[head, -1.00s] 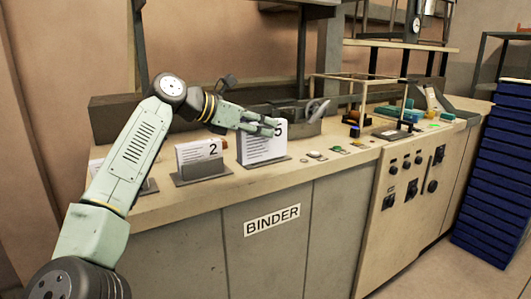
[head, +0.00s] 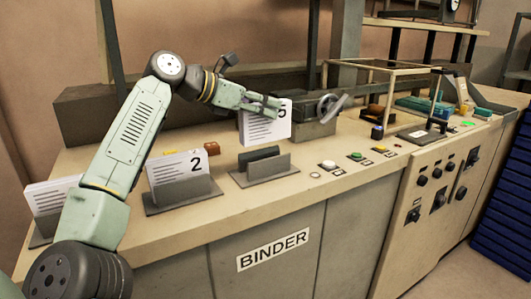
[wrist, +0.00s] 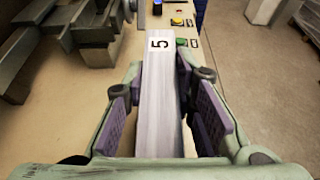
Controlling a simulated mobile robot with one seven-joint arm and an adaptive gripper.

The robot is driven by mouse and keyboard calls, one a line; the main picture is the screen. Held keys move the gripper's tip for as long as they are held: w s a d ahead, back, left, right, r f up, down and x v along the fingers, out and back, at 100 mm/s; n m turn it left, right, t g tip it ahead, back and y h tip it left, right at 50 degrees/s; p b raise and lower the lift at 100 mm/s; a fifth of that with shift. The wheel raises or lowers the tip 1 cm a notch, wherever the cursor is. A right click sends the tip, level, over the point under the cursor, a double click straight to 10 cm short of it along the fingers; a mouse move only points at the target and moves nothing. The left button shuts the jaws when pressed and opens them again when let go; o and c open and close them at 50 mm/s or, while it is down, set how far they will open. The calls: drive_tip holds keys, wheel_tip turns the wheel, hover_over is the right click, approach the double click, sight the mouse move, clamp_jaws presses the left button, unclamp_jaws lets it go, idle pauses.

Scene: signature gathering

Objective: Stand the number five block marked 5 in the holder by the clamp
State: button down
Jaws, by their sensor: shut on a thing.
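The number five block (head: 266,128) is a white slab of printed pages with a black 5 at its top right corner. My gripper (head: 268,104) is shut on it and holds it upright, above and behind an empty grey stand (head: 268,168). In the wrist view the block (wrist: 160,100) sits between my finger pads with its 5 edge up. The clamp (head: 318,121), a grey body with a handwheel, stands just right of the block. Whether a holder slot lies behind the block is hidden by it.
The block marked 2 (head: 178,168) stands in its own grey stand to the left, with another white block (head: 48,197) further left.

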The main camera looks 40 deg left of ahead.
sight(263, 138)
wheel_tip(263, 138, down, 8)
drive_tip(key=shift+s+f+p, duration=0.1)
drive_tip(key=shift+p, duration=0.75)
drive_tip(key=c, duration=1.3)
unclamp_jaws()
drive_tip(key=shift+f, duration=0.1)
drive_tip(key=shift+s, duration=0.1)
drive_tip(key=b+v, duration=0.4)
drive_tip(key=v, duration=0.8)
